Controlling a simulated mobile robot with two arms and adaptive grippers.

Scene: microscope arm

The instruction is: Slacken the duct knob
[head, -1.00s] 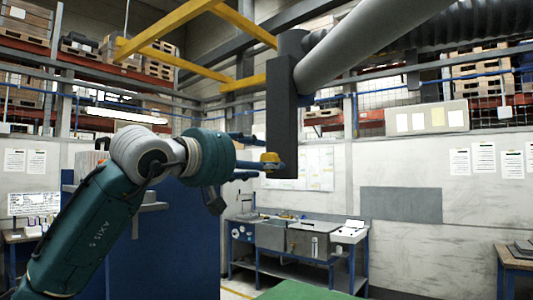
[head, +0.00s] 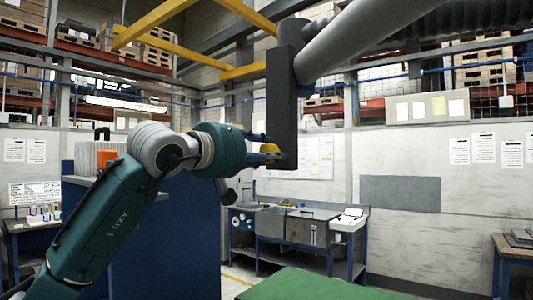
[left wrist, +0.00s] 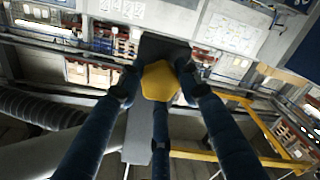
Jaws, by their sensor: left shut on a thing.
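The duct knob is yellow and sits low on the left side of a dark upright post (head: 283,105) of the duct arm. In the head view the knob (head: 269,148) is partly hidden by my fingers. My left gripper (head: 266,149) reaches it from the left and is shut on it. In the left wrist view the many-sided yellow knob (left wrist: 160,82) sits between the dark blue fingers, with two fingers at its sides and one below it. My right gripper is not in view.
A thick grey duct tube (head: 365,40) runs from the post to the upper right. Yellow beams (head: 170,22) cross at the upper left. A blue cabinet (head: 175,240) stands behind my left arm. A workbench (head: 300,225) and a green surface (head: 310,285) lie below.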

